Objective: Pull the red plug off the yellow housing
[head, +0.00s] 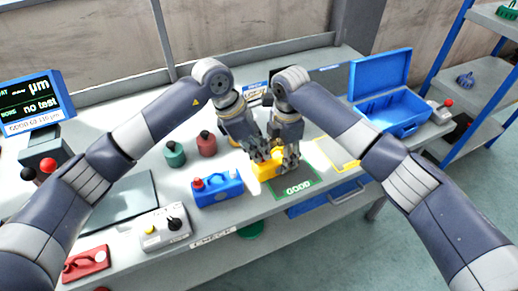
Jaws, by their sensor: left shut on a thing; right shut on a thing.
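The yellow housing (265,171) sits at the left edge of the green-framed area marked GOOD on the bench. Both my grippers are close together over it and cover much of it. My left gripper (262,156) is shut at the top of the housing's left part, where the red plug would be. The red plug itself is hidden behind the fingers. My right gripper (291,163) is shut lower down, at the housing's right end. The exact contact of the fingers is too small to make out.
A blue housing with a red knob (218,189) stands just left of the yellow one. Green (175,154) and dark red (207,145) parts stand behind it. An open blue case (400,119) is at the right. A control box (165,228) is at the front left.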

